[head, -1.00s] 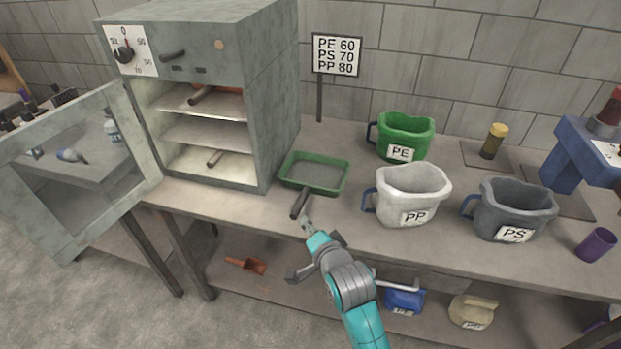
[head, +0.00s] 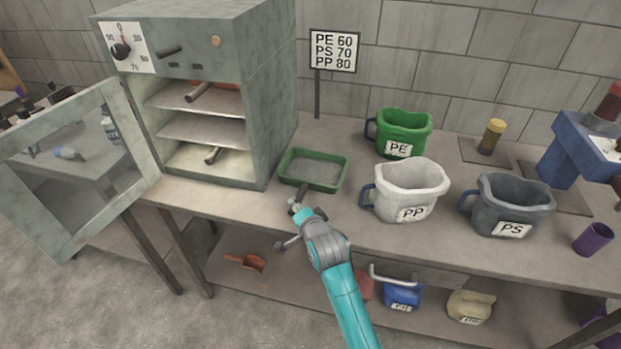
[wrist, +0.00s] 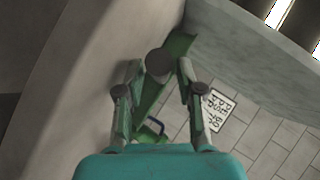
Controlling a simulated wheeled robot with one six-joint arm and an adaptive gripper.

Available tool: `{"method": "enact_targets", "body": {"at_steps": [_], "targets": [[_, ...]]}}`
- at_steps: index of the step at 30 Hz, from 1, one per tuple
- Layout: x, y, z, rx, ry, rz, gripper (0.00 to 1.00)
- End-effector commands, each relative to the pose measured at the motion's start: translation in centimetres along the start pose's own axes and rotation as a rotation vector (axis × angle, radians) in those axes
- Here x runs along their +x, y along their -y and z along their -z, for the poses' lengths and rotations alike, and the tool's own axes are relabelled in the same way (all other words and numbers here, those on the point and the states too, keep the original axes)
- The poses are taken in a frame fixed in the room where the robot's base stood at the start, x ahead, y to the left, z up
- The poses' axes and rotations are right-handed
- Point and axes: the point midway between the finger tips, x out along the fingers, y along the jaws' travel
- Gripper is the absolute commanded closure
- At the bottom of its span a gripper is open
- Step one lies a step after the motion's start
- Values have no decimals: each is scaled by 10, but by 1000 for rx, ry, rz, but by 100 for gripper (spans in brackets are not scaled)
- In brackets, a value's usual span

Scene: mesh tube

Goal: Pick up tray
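The green tray (head: 311,187) lies flat on the table, right of the oven, with a grey inside. Its dark handle (head: 303,192) points toward the front table edge. My gripper (head: 296,207) is at the free end of the handle. In the wrist view my gripper (wrist: 159,68) has its two fingers apart, one on each side of the round handle end (wrist: 158,61). I cannot see clear contact with either finger. A green strip of the tray (wrist: 178,47) shows behind the handle.
The oven (head: 272,110) stands left with its door (head: 70,240) open and dark-handled things on its shelves. Green PE (head: 405,135), white PP (head: 408,180) and grey PS (head: 510,200) jugs stand right of the tray. A sign (head: 334,50) stands behind.

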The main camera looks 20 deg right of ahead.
Motion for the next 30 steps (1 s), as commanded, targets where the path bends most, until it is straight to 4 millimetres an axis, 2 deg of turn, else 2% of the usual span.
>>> {"method": "enact_targets", "body": {"at_steps": [4, 8, 9, 23, 30], "targets": [[0, 0, 0, 0, 0, 0, 63], [0, 0, 0, 0, 0, 0, 96], [0, 0, 0, 0, 0, 0, 100], [-1, 2, 1, -1, -1, 2, 100], [-6, 13, 6, -1, -2, 4, 100]]}}
